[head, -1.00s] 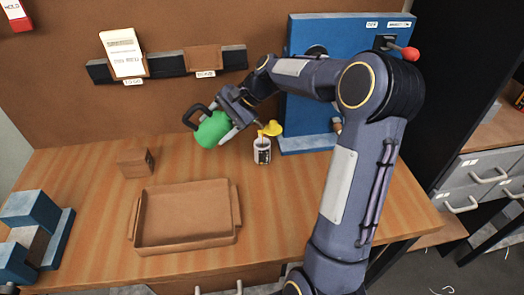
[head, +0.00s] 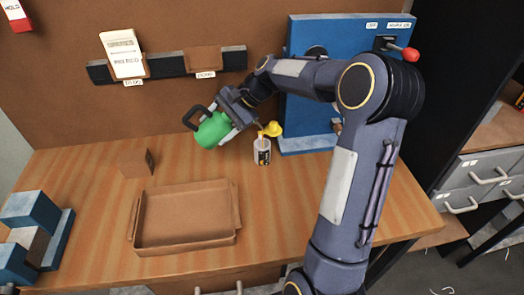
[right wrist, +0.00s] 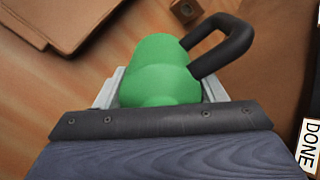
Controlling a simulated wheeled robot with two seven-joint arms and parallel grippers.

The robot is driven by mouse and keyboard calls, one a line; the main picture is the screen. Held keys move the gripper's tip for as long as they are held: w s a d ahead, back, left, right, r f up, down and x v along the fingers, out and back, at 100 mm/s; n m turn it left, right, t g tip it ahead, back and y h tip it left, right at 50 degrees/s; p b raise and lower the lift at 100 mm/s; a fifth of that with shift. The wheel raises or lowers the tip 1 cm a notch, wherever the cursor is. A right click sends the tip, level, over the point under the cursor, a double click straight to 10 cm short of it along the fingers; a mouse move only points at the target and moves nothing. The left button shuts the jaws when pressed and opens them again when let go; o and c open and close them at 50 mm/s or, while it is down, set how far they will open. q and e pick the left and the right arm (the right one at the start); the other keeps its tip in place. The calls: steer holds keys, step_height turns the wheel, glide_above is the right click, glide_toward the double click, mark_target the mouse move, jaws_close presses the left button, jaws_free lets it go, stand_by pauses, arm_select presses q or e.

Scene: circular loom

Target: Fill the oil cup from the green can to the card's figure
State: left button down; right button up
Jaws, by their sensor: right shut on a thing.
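My right gripper (head: 231,125) is shut on the green can (head: 211,130), which has a black loop handle and is held tilted above the table. The right wrist view also shows the green can (right wrist: 161,72) between the fingers. The small oil cup (head: 262,156), pale with dark markings and an orange stripe on its front, stands upright just right of the can. A thin orange streak shows above its rim, near a yellow piece (head: 274,129). The liquid level is too small to read. The white card (head: 122,54) stands in the left holder; its print is unreadable. My left gripper is out of view.
A brown tray (head: 186,248) lies at the table's front, with a small wooden block (head: 136,163) behind it. A blue machine (head: 300,110) with a red-knobbed lever (head: 410,54) stands behind the cup. An empty brown holder (head: 204,60) is labelled DONE.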

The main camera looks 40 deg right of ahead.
stand_by(0.4)
steer(key=shift+a+f+p, duration=0.1)
steer(key=shift+a+p, duration=0.05)
steer(key=shift+p, duration=0.65)
steer(key=shift+w+f+g+h+p, duration=0.1)
steer(key=shift+f+g+h+p, duration=0.2)
steer(key=shift+f+h+p, duration=0.25)
steer(key=shift+f, duration=0.1)
